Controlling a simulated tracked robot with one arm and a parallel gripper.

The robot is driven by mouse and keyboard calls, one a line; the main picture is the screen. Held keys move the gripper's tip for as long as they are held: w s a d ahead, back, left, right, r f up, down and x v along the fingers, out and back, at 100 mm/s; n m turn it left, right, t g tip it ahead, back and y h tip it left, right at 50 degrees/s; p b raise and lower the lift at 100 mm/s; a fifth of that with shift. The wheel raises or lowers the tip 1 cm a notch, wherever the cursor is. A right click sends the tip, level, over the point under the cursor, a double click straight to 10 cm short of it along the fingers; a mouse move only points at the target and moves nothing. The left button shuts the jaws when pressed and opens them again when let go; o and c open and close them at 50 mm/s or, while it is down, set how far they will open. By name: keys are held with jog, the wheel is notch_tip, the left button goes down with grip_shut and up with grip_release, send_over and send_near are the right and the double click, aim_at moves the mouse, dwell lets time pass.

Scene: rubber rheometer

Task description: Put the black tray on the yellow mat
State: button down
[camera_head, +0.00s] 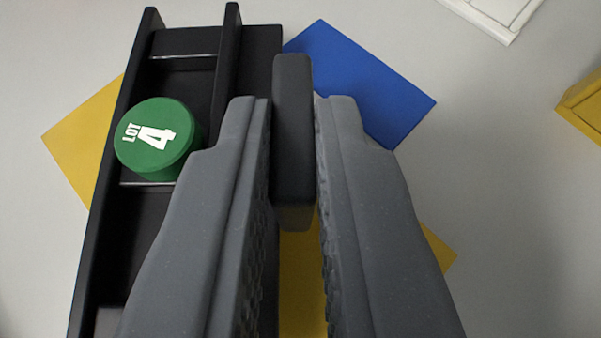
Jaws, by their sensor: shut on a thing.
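The black tray (232,35) is long and divided by cross ribs, and runs down the left half of the view. A green round piece marked "LOT 4" (150,135) sits in one of its compartments. My gripper (293,125) is shut on an upright black block at the tray's right side, which looks like its handle. The yellow mat (75,140) shows left of the tray, between my fingers and at lower right. The tray overlaps the mat in the picture; I cannot tell whether it touches it. My fingers hide part of the tray and mat.
A white object (500,15) is at the top right. A yellow object (585,105) stands at the right edge. The grey surface between is clear.

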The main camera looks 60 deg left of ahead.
jog(key=shift+f+b, duration=0.45)
jog(key=shift+f, duration=0.5)
jog(key=shift+r, duration=0.1)
jog(key=c, duration=1.5)
grip_release()
jog(key=p+v, duration=0.3)
jog(key=v, duration=0.4)
jog(key=shift+r, duration=0.1)
jog(key=shift+s+d, duration=0.2)
